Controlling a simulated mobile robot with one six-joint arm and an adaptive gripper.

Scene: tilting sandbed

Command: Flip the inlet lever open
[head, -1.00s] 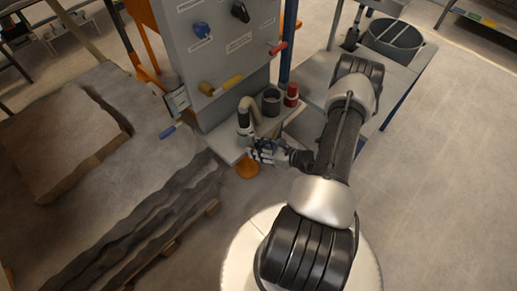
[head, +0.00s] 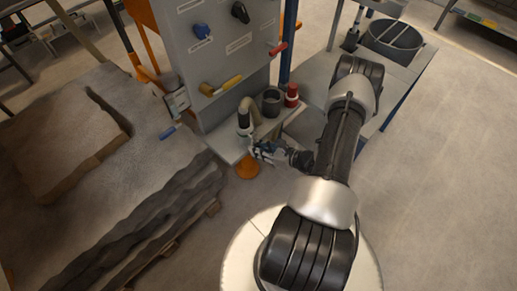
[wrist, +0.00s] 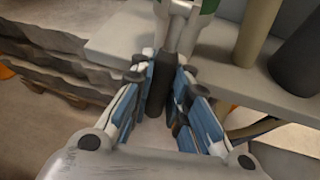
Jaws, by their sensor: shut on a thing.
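The inlet lever (wrist: 158,97) appears as a dark bar in the wrist view. It runs up toward a pale fitting with a green part (wrist: 204,5) at the top edge. My gripper (wrist: 160,78) has its blue-padded fingers on both sides of the dark bar and is shut on it. In the head view, my gripper (head: 264,151) is low at the front edge of the grey panel's base shelf, beside the pale bent hose. The lever is too small and covered to make out there.
The grey panel (head: 232,62) stands behind, with yellow, red, blue and black handles. A dark cup (head: 271,101) and a red-topped fitting (head: 291,94) stand on the shelf. An orange disc (head: 248,168) is below my gripper.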

